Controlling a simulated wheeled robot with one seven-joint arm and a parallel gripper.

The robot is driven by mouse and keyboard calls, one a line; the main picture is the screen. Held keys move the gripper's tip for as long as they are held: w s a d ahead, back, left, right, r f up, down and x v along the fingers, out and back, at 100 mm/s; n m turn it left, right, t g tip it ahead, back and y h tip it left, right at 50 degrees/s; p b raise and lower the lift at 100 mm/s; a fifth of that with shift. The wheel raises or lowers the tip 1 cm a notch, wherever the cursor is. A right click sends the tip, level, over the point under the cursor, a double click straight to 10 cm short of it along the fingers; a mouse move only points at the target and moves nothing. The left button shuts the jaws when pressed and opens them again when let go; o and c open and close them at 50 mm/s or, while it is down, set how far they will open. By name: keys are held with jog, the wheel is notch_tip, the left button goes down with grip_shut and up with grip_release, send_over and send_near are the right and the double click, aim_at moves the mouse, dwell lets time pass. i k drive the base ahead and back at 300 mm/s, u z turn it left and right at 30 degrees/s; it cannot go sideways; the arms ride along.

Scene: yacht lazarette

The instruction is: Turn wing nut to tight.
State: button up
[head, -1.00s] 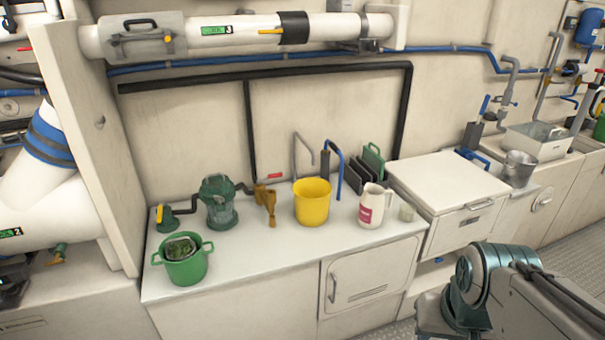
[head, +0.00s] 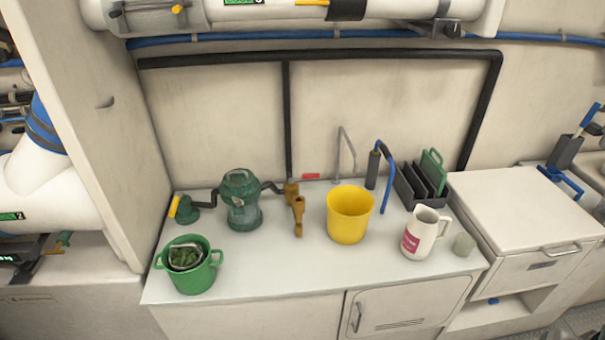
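A green strainer housing (head: 242,201) with a clear-looking body stands on the white counter, piped between a green valve with a yellow handle (head: 184,208) on its left and a bronze fitting (head: 297,205) on its right. My gripper is not in view.
A green bucket (head: 190,269) holding a strainer basket (head: 185,256) with green matter stands at the counter's front left. A yellow bucket (head: 349,216), a white jug (head: 422,236) and a small cup (head: 464,244) stand to the right. The counter (head: 283,268) is bare at front centre.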

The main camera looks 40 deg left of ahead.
aim_at(238, 202)
jog(key=u, duration=0.35)
jog(key=i, duration=0.7)
jog(key=u, duration=0.9)
jog(key=i, duration=0.35)
jog(key=u, duration=0.4)
